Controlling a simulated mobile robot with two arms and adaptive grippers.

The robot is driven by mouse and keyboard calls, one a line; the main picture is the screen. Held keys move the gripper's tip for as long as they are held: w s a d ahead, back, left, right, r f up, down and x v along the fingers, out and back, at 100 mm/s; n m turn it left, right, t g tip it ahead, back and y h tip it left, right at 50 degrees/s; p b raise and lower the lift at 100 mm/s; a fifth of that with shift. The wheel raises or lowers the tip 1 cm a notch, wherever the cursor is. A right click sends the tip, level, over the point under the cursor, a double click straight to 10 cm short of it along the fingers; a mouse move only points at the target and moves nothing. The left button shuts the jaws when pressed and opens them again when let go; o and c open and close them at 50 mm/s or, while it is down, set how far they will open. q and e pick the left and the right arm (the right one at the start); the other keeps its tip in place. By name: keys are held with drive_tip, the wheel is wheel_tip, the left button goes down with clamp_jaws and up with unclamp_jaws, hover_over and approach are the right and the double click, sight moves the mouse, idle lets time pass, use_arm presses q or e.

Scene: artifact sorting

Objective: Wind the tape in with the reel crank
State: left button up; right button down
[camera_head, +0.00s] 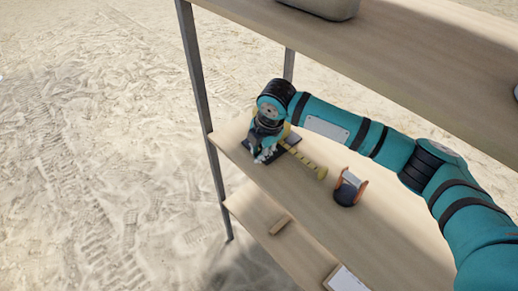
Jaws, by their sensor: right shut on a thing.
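The yellow tape (306,161) lies out across the shelf, running down to the right from the reel to a yellow end piece. The reel stands on a dark base (293,138) near the shelf's left end. My right gripper (264,155) reaches down over the reel from above and is shut at the crank. The gripper and wrist hide the crank and most of the reel, so the grip itself shows poorly. My left gripper is out of view.
A dark round holder with orange prongs (347,190) stands on the same shelf (390,240), right of the tape. A small wooden block (281,224) and a white sheet (345,281) lie on the shelf below. An upper shelf (400,55) and a metal post (205,120) bound the space.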

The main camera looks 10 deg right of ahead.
drive_tip(key=shift+f+t+y, duration=0.4)
drive_tip(key=shift+f+t, duration=0.1)
drive_tip(key=shift+t, duration=0.1)
drive_tip(key=shift+f+t+y+b, duration=0.4)
drive_tip(key=shift+t+b, duration=0.1)
drive_tip(key=shift+b, duration=0.2)
drive_tip(key=shift+w+a+f+t+y+b, duration=0.15)
drive_tip(key=shift+f+t+y+b, duration=0.3)
drive_tip(key=shift+t+b, duration=0.35)
drive_tip(key=shift+w+a+t+y+b, duration=0.1)
drive_tip(key=shift+w+t+y+b, duration=0.05)
drive_tip(key=shift+t+y+b, duration=0.3)
drive_tip(key=c, duration=1.3)
unclamp_jaws()
drive_tip(key=shift+c, duration=0.2)
